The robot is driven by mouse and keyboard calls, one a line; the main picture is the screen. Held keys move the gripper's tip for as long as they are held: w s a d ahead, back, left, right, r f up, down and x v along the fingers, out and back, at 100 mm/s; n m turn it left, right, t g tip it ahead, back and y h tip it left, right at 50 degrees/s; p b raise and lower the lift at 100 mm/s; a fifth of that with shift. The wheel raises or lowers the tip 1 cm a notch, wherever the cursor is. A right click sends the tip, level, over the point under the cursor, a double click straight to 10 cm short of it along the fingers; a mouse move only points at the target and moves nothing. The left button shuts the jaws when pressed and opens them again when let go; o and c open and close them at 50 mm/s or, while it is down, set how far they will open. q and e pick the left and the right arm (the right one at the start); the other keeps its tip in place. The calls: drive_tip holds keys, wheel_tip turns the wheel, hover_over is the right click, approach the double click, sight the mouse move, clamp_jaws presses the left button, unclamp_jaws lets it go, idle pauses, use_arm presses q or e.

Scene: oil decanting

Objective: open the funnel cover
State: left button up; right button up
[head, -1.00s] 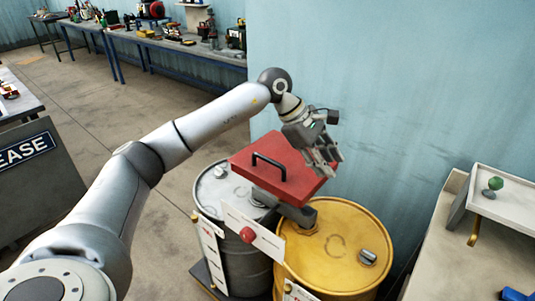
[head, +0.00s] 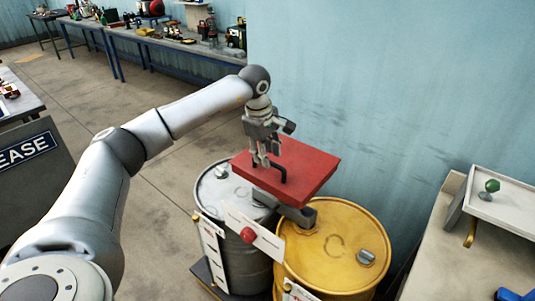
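The funnel cover (head: 308,170) is a flat red square lid with a black bar handle (head: 270,172). It lies flat and closed above the grey drum (head: 212,190) and the yellow drum (head: 350,225). My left gripper (head: 265,163) points down over the lid, its fingertips at the handle's upper part. The fingers look apart; whether they touch the handle I cannot tell. The gripper hides part of the handle and the lid's far left edge. My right gripper is not in view.
A white sign with a red knob (head: 248,235) is in front of the drums. A blue wall (head: 400,80) rises close behind. At right, a bench (head: 450,255) bears a pale tray (head: 510,205) with a green-knobbed thing (head: 491,187). Open floor lies to the left.

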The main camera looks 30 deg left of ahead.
use_arm(q)
drive_tip(key=shift+w+f, duration=0.2)
drive_tip(key=shift+f, duration=0.65)
drive_tip(key=shift+c, duration=0.4)
clamp_jaws()
